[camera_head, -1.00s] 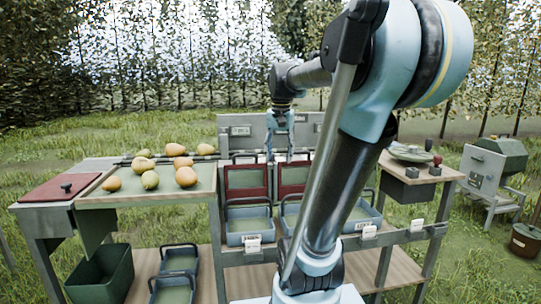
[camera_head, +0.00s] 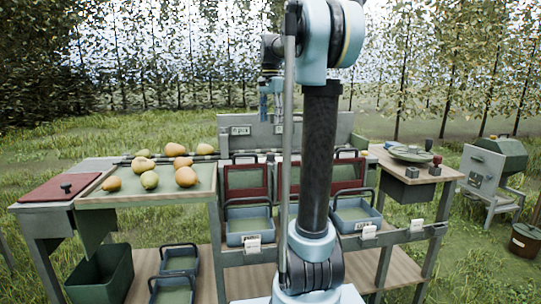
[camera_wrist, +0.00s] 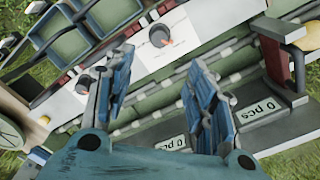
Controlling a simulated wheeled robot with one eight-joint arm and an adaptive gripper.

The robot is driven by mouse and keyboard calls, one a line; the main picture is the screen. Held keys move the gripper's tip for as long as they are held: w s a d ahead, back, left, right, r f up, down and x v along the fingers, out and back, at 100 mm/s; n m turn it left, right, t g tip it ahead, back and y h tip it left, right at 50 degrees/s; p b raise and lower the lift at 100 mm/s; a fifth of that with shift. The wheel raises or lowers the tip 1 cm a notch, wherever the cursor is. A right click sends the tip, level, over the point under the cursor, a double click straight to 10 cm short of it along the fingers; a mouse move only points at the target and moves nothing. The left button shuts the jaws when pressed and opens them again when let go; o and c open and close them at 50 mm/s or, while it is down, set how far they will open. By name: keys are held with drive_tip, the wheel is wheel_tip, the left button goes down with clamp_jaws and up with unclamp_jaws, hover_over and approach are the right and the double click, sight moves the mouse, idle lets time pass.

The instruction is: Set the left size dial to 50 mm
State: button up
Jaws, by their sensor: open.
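In the wrist view a dark round dial (camera_wrist: 158,36) with a small red mark at its lower right sits on a white plate. A second dial (camera_wrist: 82,84) sits lower left on another white plate, partly behind a finger. I cannot tell which is the left size dial, and the scale numbers are not legible. My gripper (camera_wrist: 160,60) is open and empty, pointing toward the plates, apart from both dials. In the head view my gripper (camera_head: 271,100) hangs pointing down above the sorting bench's back panel (camera_head: 240,130). No dial is clear there.
The wrist view shows "0 pcs" displays (camera_wrist: 258,108) at lower right and blue trays (camera_wrist: 65,45) at upper left.

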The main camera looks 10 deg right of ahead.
sight(271, 158)
wheel_tip(271, 158, down, 16)
drive_tip(key=shift+r, duration=0.2)
idle(0.4)
drive_tip(key=c, duration=1.1)
